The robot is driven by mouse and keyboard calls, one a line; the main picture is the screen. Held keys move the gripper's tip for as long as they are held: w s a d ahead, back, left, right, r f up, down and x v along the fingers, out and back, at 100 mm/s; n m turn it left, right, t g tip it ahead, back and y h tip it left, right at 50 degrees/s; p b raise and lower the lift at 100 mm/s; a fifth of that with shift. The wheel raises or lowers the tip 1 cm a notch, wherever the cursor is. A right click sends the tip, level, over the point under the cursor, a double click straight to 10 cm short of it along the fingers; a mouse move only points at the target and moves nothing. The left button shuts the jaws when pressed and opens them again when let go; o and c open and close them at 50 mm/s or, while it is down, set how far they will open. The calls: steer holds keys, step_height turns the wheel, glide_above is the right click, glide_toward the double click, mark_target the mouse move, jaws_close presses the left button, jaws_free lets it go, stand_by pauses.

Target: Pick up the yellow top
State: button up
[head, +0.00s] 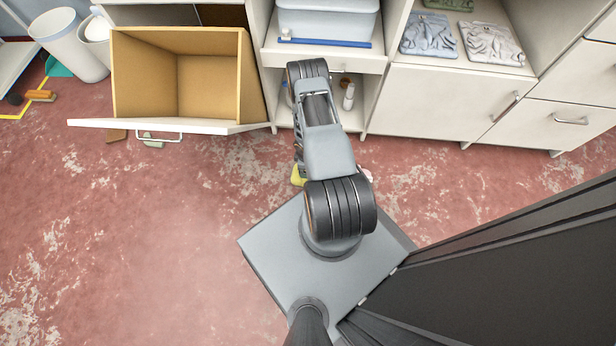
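A small yellow thing (298,176) shows on the red floor just left of my arm, close to my base. It may be the yellow top, but my arm hides most of it and its shape cannot be told. My arm reaches up the picture toward the white cabinet. My gripper is not visible; the arm links cover that area.
An open, empty drawer (180,85) juts out at upper left. The white cabinet (440,100) has folded clothes (428,36) and a tub (328,20) on its shelves. White bins (70,45) stand at far left. The floor at lower left is clear.

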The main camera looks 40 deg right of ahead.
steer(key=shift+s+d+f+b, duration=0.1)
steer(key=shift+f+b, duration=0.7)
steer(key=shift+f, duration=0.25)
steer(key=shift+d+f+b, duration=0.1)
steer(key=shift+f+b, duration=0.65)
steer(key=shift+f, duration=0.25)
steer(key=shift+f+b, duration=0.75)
steer(key=shift+b, duration=0.25)
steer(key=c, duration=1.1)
